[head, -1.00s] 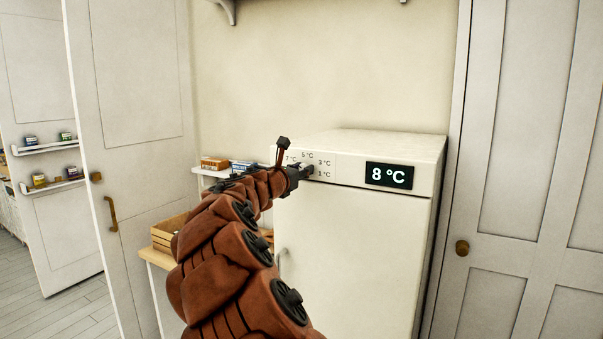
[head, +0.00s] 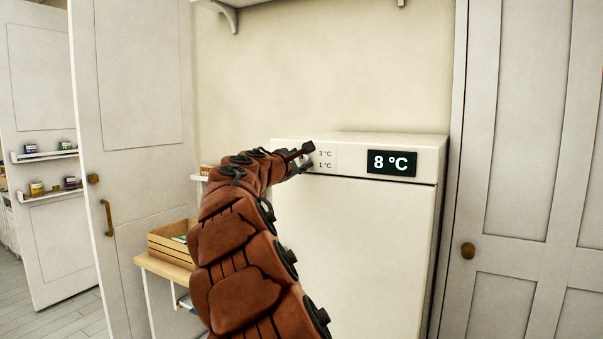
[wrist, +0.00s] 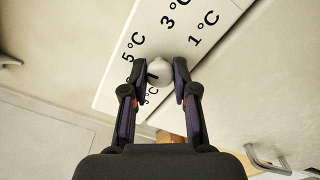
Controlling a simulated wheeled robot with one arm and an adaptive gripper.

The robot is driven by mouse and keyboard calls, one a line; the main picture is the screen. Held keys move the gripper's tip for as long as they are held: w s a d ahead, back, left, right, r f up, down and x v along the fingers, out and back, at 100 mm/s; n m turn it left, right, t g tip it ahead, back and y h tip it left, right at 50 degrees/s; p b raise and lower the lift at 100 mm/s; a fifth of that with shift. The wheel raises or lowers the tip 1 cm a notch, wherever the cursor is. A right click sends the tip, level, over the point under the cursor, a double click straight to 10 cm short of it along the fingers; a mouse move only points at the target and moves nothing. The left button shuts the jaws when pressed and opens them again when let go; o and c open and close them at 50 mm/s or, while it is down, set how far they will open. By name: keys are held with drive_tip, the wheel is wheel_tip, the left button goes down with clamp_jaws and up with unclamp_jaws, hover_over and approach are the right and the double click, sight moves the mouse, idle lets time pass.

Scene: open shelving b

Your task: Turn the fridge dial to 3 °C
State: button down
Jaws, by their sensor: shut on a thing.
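The white fridge (head: 360,240) stands ahead, its display (head: 391,163) reading 8 °C. The dial (wrist: 159,73) is a small light-grey knob with a dark pointer line. It sits on the front panel (wrist: 128,72), below the 5, 3 and 1 °C labels in the wrist view; another label beside it is partly hidden. My gripper (wrist: 159,68) is shut on the dial, one dark finger on each side. In the head view my gripper (head: 304,160) covers the dial and the labels to its left; only 3 °C and 1 °C show.
A wooden crate (head: 168,243) rests on a small shelf unit left of the fridge. A wall shelf bracket (head: 228,17) hangs above. A panelled door (head: 510,150) stands close on the right, and an open door (head: 135,150) on the left.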

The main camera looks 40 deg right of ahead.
drive_tip(key=m+b, duration=0.4)
drive_tip(key=shift+f+m, duration=0.25)
drive_tip(key=shift+m, duration=0.15)
drive_tip(key=m+b, duration=0.2)
drive_tip(key=b, duration=0.1)
drive_tip(key=shift+w+m, duration=0.1)
drive_tip(key=shift+m, duration=0.2)
drive_tip(key=m+b, duration=0.2)
drive_tip(key=m, duration=0.1)
drive_tip(key=shift+r+m+b, duration=0.1)
drive_tip(key=shift+m+b, duration=0.3)
drive_tip(key=shift+r+m+b, duration=0.15)
drive_tip(key=shift+m+b, duration=0.2)
drive_tip(key=shift+m, duration=0.35)
drive_tip(key=c, duration=0.9)
unclamp_jaws()
drive_tip(key=shift+r, duration=0.1)
drive_tip(key=shift+a, duration=0.2)
